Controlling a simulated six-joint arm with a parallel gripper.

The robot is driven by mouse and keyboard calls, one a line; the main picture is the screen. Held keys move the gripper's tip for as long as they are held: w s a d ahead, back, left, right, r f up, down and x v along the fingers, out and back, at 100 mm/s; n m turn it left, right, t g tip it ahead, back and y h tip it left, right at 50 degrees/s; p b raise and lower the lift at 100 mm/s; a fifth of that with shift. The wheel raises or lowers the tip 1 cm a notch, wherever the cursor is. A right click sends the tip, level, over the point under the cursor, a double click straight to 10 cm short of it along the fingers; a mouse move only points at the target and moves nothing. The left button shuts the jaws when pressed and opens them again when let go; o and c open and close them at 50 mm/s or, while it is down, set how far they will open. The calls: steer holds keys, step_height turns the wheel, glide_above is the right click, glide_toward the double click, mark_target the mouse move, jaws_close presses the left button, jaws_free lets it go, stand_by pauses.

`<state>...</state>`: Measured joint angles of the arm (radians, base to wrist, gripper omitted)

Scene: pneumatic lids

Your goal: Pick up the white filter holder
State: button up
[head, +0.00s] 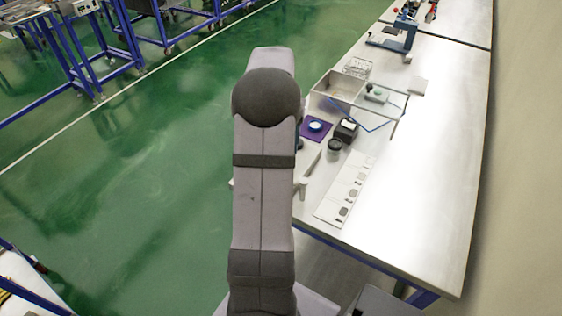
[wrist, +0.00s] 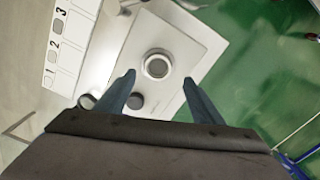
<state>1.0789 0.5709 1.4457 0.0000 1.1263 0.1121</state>
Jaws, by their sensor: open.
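A round white ring with a grey centre, which looks like the white filter holder (wrist: 157,66), sits on a pale square plate (wrist: 192,42) in the wrist view. My gripper (wrist: 159,79) is open, with its two blue-grey fingers pointing toward the plate. The ring appears between the fingertips, slightly beyond them in the picture. I cannot tell the height gap, and nothing is held. In the head view my arm hides the gripper and this plate.
A white strip numbered 1, 2, 3 (wrist: 62,40) lies left of the plate; it also shows in the head view (head: 343,190). The table's right side is clear.

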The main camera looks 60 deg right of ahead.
steer(key=shift+s+a+f+p, duration=0.1)
steer(key=shift+s+f+p, duration=0.05)
steer(key=shift+f+p, duration=0.25)
steer(key=shift+s+f+p, duration=0.15)
steer(key=shift+f+p, duration=0.65)
steer(key=shift+f, duration=1.45)
steer(key=shift+c, duration=0.2)
steer(key=c, duration=1.1)
